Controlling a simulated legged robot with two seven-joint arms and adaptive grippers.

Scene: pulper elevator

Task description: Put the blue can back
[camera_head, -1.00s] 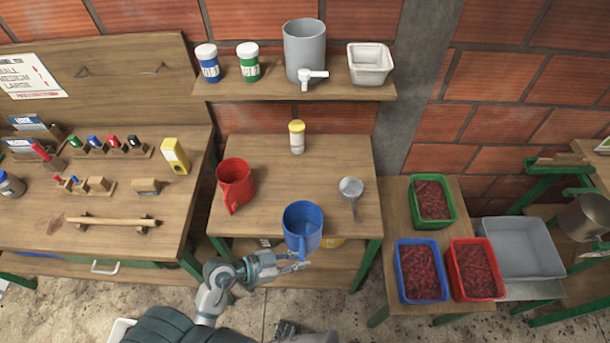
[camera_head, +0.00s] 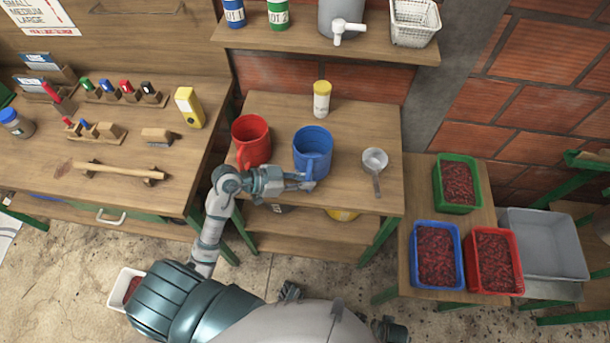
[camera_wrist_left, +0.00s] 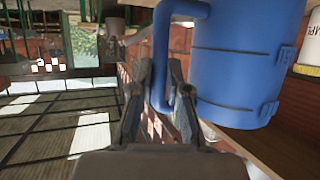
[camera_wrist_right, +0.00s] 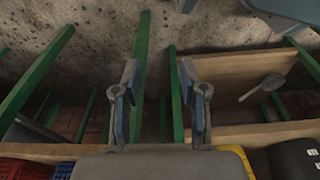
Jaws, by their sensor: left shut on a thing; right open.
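The blue can (camera_head: 313,155), a tall open blue vessel with a side handle, is at the front middle of the small wooden table (camera_head: 285,108) in the head view. My left gripper (camera_head: 303,182) is shut on its handle, in front of the can. The left wrist view shows the upright can (camera_wrist_left: 240,65) close on the right, with its handle between the fingers (camera_wrist_left: 160,90). I cannot tell whether its base touches the table. My right gripper (camera_wrist_right: 159,80) is open and empty in the right wrist view.
A red can (camera_head: 252,140) stands left of the blue can; a metal scoop (camera_head: 375,162) lies to the right. A yellow-lidded jar (camera_head: 321,100) stands behind. The wall shelf (camera_head: 330,45) above holds jars, a grey container and a white basket. Trays of red berries (camera_head: 437,255) are at right.

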